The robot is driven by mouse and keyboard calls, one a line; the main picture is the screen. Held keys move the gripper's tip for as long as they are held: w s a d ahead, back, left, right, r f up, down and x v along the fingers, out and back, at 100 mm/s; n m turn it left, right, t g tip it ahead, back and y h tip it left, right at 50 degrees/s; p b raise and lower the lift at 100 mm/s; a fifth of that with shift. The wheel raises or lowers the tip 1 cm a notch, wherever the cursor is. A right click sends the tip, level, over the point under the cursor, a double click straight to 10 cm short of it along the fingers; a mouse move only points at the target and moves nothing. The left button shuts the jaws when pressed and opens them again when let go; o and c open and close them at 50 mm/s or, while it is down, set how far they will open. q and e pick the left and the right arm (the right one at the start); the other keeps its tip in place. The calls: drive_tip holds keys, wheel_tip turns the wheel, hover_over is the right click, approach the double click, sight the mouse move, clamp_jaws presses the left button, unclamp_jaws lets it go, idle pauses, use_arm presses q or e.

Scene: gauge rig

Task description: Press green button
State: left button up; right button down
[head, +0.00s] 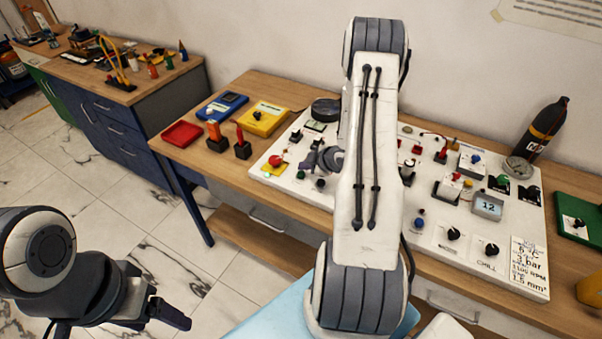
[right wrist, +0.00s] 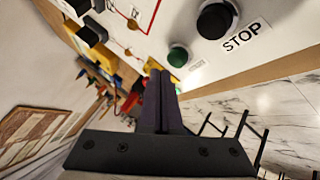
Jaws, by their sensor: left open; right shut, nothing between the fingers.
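The green button (right wrist: 178,56) sits on the white panel in the right wrist view, just past the fingertips of my right gripper (right wrist: 156,74). My right gripper is shut and empty, its two dark fingers together. A small gap seems to show between fingertips and button; I cannot tell the exact distance. In the head view my right gripper (head: 318,160) hangs over the left part of the white panel (head: 262,172), partly hidden by my arm. My left gripper (head: 165,300) is open and empty at the lower left, over the floor.
A black button (right wrist: 217,19) labelled STOP is close to the green one. A red button (head: 276,161) on a yellow base is left of my right gripper. A red tray (head: 182,134), blue box (head: 222,106) and yellow box (head: 264,117) stand left of the panel.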

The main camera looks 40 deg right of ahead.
sight(304, 176)
drive_tip(key=shift+f, duration=0.1)
idle(0.3)
drive_tip(key=shift+f+b, duration=0.3)
drive_tip(key=shift+b, duration=0.1)
drive_tip(key=shift+f+b, duration=0.5)
drive_tip(key=shift+f, duration=0.05)
idle(0.5)
idle(0.3)
drive_tip(key=shift+r+p, duration=0.75)
drive_tip(key=shift+r, duration=0.2)
wheel_tip(304, 176, up, 5)
drive_tip(key=p, duration=0.4)
